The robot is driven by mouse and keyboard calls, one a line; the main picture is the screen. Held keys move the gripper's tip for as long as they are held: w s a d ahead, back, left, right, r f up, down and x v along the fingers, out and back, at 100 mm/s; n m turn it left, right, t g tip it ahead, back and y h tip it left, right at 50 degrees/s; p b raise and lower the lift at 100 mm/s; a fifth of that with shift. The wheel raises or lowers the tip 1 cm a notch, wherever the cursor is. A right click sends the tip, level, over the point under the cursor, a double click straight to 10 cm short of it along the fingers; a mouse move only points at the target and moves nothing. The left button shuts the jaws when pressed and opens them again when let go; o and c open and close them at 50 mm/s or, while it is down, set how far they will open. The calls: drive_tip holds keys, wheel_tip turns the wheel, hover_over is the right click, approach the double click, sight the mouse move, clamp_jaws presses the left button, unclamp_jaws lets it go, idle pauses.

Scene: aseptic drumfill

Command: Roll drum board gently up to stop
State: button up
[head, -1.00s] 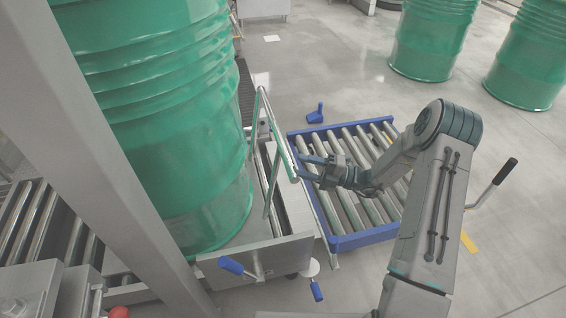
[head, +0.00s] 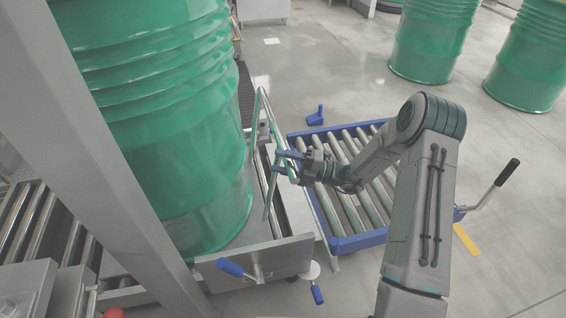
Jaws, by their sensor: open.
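A large green drum (head: 170,120) stands upright at the left on a grey steel board (head: 262,248) with a low front plate. A metal hoop-shaped handle rail (head: 264,112) rises at the board's right side. My gripper (head: 278,163) is open, with its blue-tipped fingers at the rail's right leg. I cannot tell whether the fingers touch the rail or straddle it. No separate stop can be made out; the drum's far side is hidden.
A blue-framed roller cart (head: 360,240) stands right of the board, under my arm. Blue-handled levers (head: 230,267) stick out at the front. A grey post (head: 110,150) crosses the left. Roller conveyor (head: 22,225) lies behind it. Two green drums (head: 433,40) stand far right; open floor lies between.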

clamp_jaws()
drive_tip(key=shift+a, duration=0.15)
